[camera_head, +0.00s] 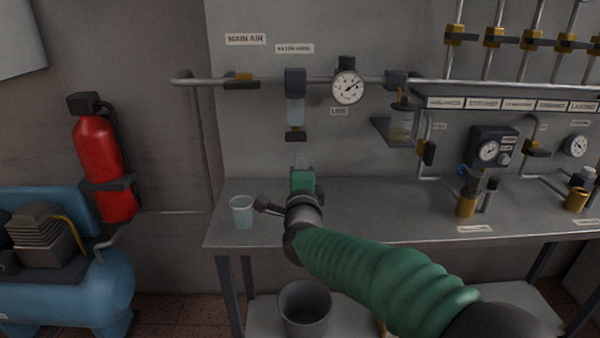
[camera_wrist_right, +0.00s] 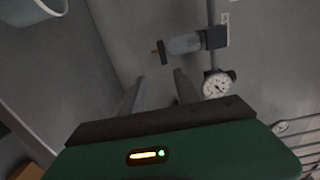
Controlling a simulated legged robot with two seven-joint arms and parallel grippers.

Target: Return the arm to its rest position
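My right arm (camera_head: 385,280) with its green ribbed sleeve reaches in from the lower right over the bench. My right gripper (camera_head: 301,162) is above the bench, just below the filter bowl (camera_head: 295,112) on the wall panel. In the right wrist view its two grey fingers (camera_wrist_right: 160,78) stand apart with nothing between them. The filter bowl (camera_wrist_right: 185,43) shows beyond the fingertips, apart from them. My left gripper is in neither view.
A translucent cup (camera_head: 242,212) stands on the bench (camera_head: 365,208) left of my right gripper. A grey bucket (camera_head: 305,309) is below. A gauge (camera_head: 347,87), pipes and valves line the panel. A red extinguisher (camera_head: 97,150) and blue compressor (camera_head: 85,300) are at left.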

